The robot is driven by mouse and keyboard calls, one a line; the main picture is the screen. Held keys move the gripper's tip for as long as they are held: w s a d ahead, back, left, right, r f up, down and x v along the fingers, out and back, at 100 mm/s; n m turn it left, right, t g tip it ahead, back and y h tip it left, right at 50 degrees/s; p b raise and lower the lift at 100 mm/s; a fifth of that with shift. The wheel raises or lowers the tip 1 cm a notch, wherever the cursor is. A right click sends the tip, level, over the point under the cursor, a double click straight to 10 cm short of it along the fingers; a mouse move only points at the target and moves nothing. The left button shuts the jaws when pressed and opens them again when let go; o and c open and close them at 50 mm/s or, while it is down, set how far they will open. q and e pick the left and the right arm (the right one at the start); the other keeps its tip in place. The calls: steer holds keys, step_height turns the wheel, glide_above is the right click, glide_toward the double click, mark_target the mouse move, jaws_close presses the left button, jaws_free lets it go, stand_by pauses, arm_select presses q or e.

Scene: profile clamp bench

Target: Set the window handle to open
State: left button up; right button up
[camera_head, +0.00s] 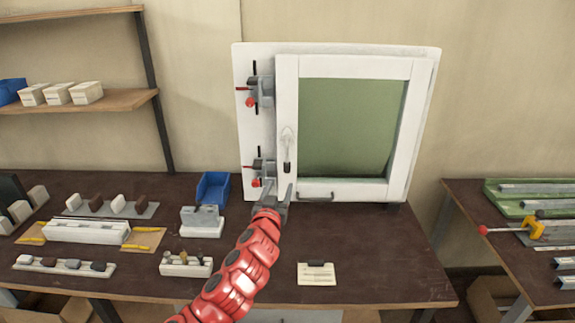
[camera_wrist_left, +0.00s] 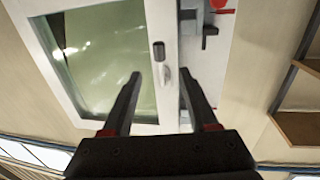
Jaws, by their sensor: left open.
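The window handle (camera_head: 287,160) is on the left side of the white window frame (camera_head: 345,67), with a pale base above and a dark grip hanging straight down. In the left wrist view the handle (camera_wrist_left: 159,52) lies ahead, its dark grip in line with the gap between my fingers. My left gripper (camera_head: 277,193) is open and empty, just below the handle in the head view and apart from it. Its two dark fingers (camera_wrist_left: 160,76) spread on either side in the wrist view. The window sash looks closed, with green glass (camera_head: 350,125). My right gripper is not in view.
Two grey and black clamps with red knobs, upper (camera_head: 262,90) and lower (camera_head: 263,168), sit left of the handle.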

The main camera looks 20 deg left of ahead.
mark_target(285, 169)
arm_select(q)
steer(key=w, duration=0.1)
steer(key=w+p, duration=0.1)
steer(key=w, duration=0.1)
steer(key=w+p, duration=0.1)
steer(key=w, duration=0.1)
steer(key=shift+w+a+r, duration=0.25)
steer(key=shift+a+r, duration=0.1)
steer(key=shift+a, duration=0.05)
steer(key=shift+w+f+p, duration=0.1)
steer(key=shift+w+p, duration=0.25)
steer(key=w+p, duration=0.2)
steer(key=p, duration=0.1)
steer(key=shift+w+a, duration=0.3)
steer(key=shift+w, duration=0.05)
steer(key=shift+w+a+f+p, duration=0.2)
steer(key=shift+w+f+p, duration=0.25)
steer(key=shift+w, duration=0.95)
steer(key=shift+w+d+r, duration=0.2)
steer(key=shift+w+r, duration=0.05)
steer(key=shift+w, duration=0.05)
jaws_close()
